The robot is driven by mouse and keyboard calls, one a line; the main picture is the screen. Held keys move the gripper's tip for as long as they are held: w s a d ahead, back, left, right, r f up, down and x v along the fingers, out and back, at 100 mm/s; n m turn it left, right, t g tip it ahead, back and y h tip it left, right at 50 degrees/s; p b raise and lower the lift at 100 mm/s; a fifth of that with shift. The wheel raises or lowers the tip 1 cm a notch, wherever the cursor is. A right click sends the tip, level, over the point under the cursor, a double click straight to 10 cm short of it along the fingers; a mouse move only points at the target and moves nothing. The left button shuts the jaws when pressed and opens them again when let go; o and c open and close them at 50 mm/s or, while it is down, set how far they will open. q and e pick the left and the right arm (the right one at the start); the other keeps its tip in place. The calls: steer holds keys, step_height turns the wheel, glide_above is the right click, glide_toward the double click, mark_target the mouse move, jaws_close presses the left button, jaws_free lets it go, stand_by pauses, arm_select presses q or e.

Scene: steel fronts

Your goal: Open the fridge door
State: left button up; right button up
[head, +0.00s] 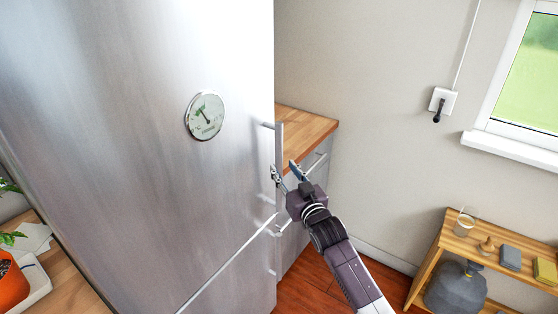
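The fridge (130,130) has a brushed steel front that fills the left half of the head view, with a seam between its upper door and a lower one. The upper door is shut. Its upright bar handle (279,145) is at the door's right edge. My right gripper (284,171) is at the lower part of this handle, its two fingers apart, one at the bar and the other to its right. I cannot tell whether they touch the bar. My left gripper is out of view.
A round dial (205,116) sits on the fridge door. A wooden-topped counter (305,132) stands close behind the handle. A low wooden shelf (462,243) with small items is at lower right. An orange pot (12,284) is at lower left. Open floor lies between counter and shelf.

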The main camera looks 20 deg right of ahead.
mark_target(281, 164)
steer(key=w, duration=0.3)
steer(key=shift+w+a, duration=0.1)
steer(key=shift+a, duration=0.05)
steer(key=shift+w+p, duration=0.35)
steer(key=shift+w, duration=0.35)
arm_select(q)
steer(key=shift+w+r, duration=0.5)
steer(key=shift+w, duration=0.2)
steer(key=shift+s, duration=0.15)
arm_select(e)
steer(key=shift+a, duration=0.1)
jaws_close()
